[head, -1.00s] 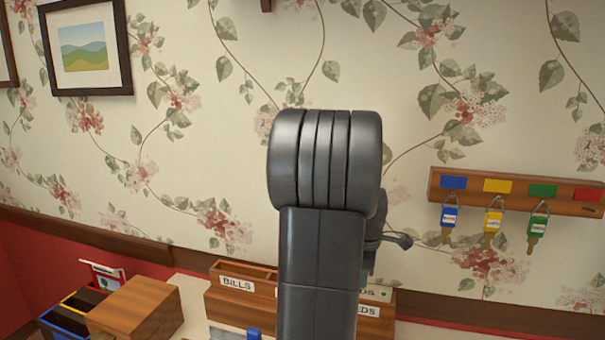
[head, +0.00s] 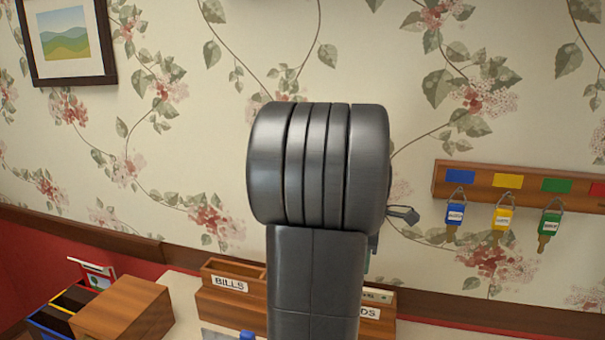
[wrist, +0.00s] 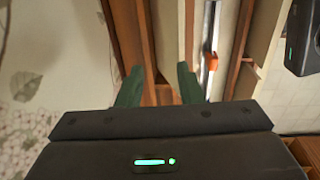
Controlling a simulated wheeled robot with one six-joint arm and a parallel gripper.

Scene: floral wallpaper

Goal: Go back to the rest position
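My arm stands in the middle of the head view and hides most of my gripper; only a small dark piece of it (head: 402,214) shows to the right of the arm. In the wrist view my gripper (wrist: 160,86) has its two dark green fingers spread apart, with nothing seen held between them. Beyond the fingers lie wooden slats, seemingly of the wooden letter sorter (head: 232,303), which carries a "BILLS" label and a partly hidden label ending in "DS".
A key rack (head: 520,188) with blue, yellow and green tagged keys hangs at right. A wooden box (head: 122,308) stands at left beside dark compartments with coloured edges (head: 62,308). A framed picture (head: 68,42) hangs upper left. The wrist view shows an orange piece (wrist: 211,62).

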